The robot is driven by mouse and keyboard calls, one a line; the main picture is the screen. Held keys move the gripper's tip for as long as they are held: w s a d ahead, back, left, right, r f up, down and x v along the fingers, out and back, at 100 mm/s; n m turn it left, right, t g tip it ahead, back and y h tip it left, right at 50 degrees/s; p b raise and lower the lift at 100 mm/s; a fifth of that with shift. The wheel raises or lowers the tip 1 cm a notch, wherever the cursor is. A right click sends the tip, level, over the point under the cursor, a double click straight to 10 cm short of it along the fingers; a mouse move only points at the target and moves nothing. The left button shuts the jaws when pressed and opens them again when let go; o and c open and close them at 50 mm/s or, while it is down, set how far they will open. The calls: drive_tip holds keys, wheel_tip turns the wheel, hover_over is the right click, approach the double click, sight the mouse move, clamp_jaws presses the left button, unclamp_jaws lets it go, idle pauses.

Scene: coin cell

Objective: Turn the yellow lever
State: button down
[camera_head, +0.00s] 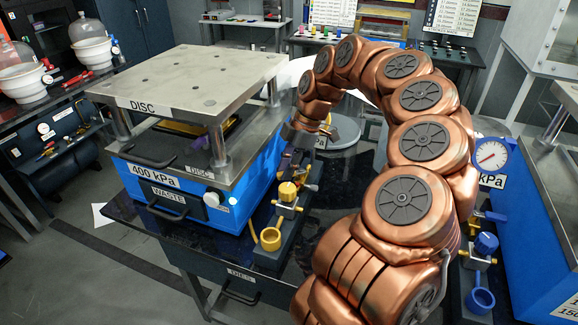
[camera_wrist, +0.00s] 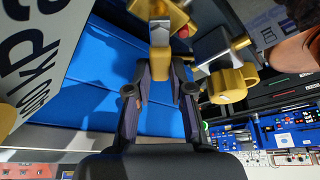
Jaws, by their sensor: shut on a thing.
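In the wrist view, a yellow lever (camera_wrist: 160,52) hangs from a yellow valve part at the top of the picture. My gripper (camera_wrist: 160,74) has its two dark fingers closed on either side of the lever's end. In the head view, my gripper (camera_head: 294,164) is small and dark behind the yellow valve parts, beside the blue press unit. My arm and the valve parts hide most of the lever there, so its angle is hard to tell.
A silver valve block with a yellow knob (camera_wrist: 230,85) sits close right of my fingers. The blue unit (camera_head: 240,190) with a metal top plate (camera_head: 200,75) stands to the left. A yellow ring handle (camera_head: 270,239) is in front. Another blue unit (camera_head: 535,235) stands right.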

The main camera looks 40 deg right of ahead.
drive_tip(key=shift+w+a+f+m+t+b, duration=0.15)
drive_tip(key=shift+w+f+m+t+b, duration=0.2)
drive_tip(key=shift+m+b, duration=0.9)
drive_tip(key=m+b, duration=0.2)
drive_tip(key=w+d+m+t+h+b, duration=0.1)
drive_tip(key=m+b, duration=0.1)
drive_tip(key=b, duration=0.1)
drive_tip(key=w+m+t+b, duration=0.1)
drive_tip(key=m+b, duration=0.1)
drive_tip(key=b, duration=0.1)
drive_tip(key=shift+d+r+h, duration=0.3)
drive_tip(key=shift+d+h, duration=0.05)
drive_tip(key=shift+h, duration=0.05)
drive_tip(key=shift+r, duration=0.1)
drive_tip(key=c, duration=1)
unclamp_jaws()
drive_tip(key=shift+d, duration=0.1)
drive_tip(key=shift+c, duration=0.2)
drive_tip(key=v, duration=1.2)
